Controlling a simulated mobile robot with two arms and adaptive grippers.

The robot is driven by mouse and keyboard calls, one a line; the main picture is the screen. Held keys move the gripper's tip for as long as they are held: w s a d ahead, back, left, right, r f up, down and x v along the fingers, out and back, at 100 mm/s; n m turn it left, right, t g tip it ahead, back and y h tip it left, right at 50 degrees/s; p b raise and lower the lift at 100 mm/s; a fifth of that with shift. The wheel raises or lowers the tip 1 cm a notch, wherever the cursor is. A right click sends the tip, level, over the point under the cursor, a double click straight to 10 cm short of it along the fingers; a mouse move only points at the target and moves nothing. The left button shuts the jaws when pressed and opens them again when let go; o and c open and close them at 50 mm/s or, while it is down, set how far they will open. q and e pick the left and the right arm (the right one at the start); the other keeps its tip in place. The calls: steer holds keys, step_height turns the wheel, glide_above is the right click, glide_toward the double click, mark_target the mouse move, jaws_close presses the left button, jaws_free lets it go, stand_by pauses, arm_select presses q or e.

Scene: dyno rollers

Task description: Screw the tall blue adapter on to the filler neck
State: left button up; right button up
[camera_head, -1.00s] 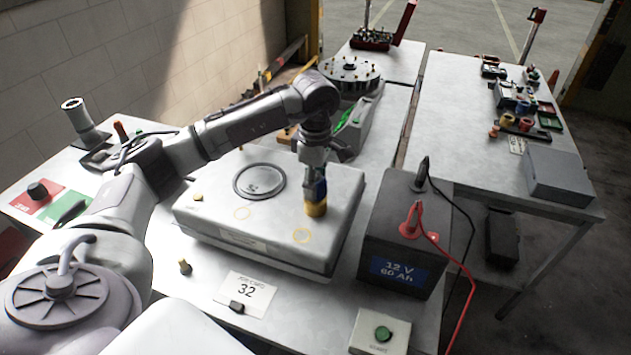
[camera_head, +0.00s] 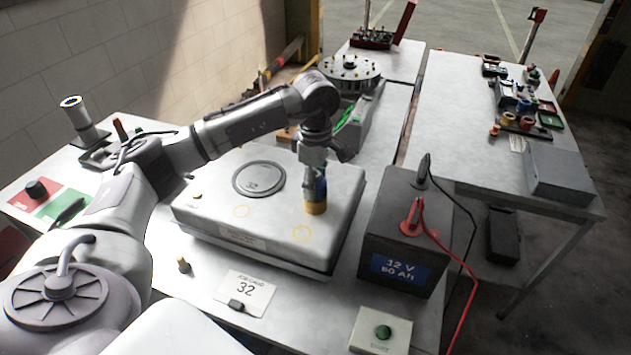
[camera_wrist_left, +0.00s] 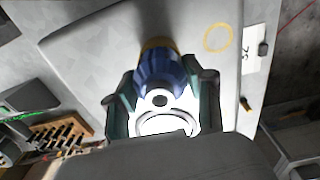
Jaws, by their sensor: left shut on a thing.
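My left gripper (camera_head: 317,170) points down over the front right part of a pale grey box-shaped housing (camera_head: 215,195). It is shut on the tall blue adapter (camera_head: 320,188), which stands upright between the fingers. Below the blue lies a yellow-orange round part (camera_head: 315,208); I cannot tell whether it is the filler neck or the adapter's lower end. In the left wrist view the blue adapter (camera_wrist_left: 158,68) sits between the dark fingers, with a yellow rim at its far end. Any thread is hidden. My right gripper is not in view.
A dark 12 V battery (camera_head: 400,235) with red and black clamps stands close right of the housing. A card marked 32 (camera_head: 246,292) and a green-button box (camera_head: 381,331) lie in front. A round rack (camera_head: 350,75) stands behind. A second table (camera_head: 470,120) holds small parts.

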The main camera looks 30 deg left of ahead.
arm_select(q)
steer(key=m, duration=0.1)
steer(key=m+b, duration=0.1)
steer(key=shift+f+m, duration=0.2)
steer(key=shift+m, duration=0.1)
steer(key=m+b, duration=0.1)
steer(key=m, duration=0.2)
steer(key=shift+m+b, duration=0.3)
steer(key=shift+b, duration=0.1)
steer(key=m+b, duration=0.2)
steer(key=m, duration=0.4)
steer(key=shift+m, duration=0.4)
steer(key=m+b, duration=0.1)
steer(key=m, duration=0.6)
steer(key=shift+b, duration=0.35)
steer(key=m, duration=0.5)
steer(key=shift+r+b, duration=0.2)
steer(key=shift+b, duration=0.2)
steer(key=shift+w, duration=0.1)
steer(key=o, duration=1.3)
steer(key=shift+c, duration=0.2)
steer(key=shift+f, duration=0.1)
